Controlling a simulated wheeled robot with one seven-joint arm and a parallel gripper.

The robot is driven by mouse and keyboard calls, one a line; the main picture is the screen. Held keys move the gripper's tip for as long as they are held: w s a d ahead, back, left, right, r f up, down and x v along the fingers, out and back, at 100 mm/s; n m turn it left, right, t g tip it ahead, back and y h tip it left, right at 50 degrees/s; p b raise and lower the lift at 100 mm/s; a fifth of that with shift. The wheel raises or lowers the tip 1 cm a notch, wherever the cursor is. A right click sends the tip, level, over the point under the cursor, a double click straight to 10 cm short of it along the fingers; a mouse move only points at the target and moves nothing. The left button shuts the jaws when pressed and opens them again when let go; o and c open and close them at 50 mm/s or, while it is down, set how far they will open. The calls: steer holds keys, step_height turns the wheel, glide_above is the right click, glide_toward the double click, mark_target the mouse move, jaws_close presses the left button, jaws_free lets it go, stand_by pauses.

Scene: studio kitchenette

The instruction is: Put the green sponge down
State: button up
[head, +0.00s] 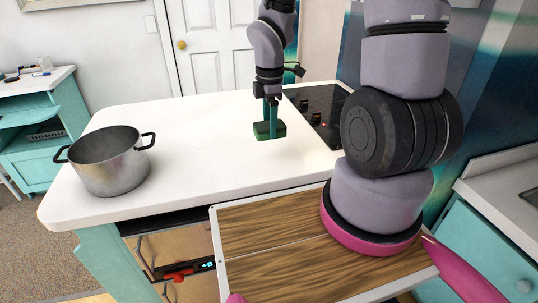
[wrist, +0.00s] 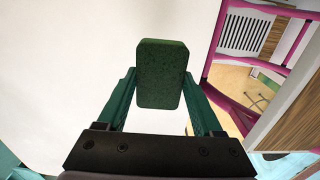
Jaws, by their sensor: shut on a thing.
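The green sponge (head: 267,131) is a small dark green block, held between the two teal fingers of my gripper (head: 270,116). In the head view it hangs over the white countertop (head: 205,150), close to the black cooktop; whether it touches the surface is hard to tell. In the wrist view the sponge (wrist: 161,74) sits upright between the fingertips of my gripper (wrist: 160,90), with plain white countertop behind it.
A steel pot (head: 110,162) with black handles stands at the left end of the counter. The black cooktop (head: 318,110) lies right of my gripper. The white counter between pot and sponge is clear.

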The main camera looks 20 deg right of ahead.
mark_target(270, 159)
step_height(270, 159, down, 8)
steer(key=shift+f, duration=0.25)
steer(key=shift+f, duration=0.15)
steer(key=o, duration=1.2)
step_height(270, 159, up, 13)
steer(key=shift+f, duration=0.2)
steer(key=s+d+r+m+t, duration=0.2)
steer(key=r+m, duration=0.5)
steer(key=r, duration=0.1)
steer(key=s+d+r+m+t+y, duration=0.1)
steer(key=s+r+m+t, duration=0.1)
steer(key=r+m, duration=0.5)
steer(key=s+d+r+m+t+y, duration=0.1)
steer(key=s+d+r+m+t, duration=0.1)
steer(key=r+m, duration=0.6)
step_height(270, 159, up, 2)
steer(key=shift+s+d+r+t, duration=0.15)
steer(key=shift+s+d+t, duration=0.35)
steer(key=shift+s, duration=0.6)
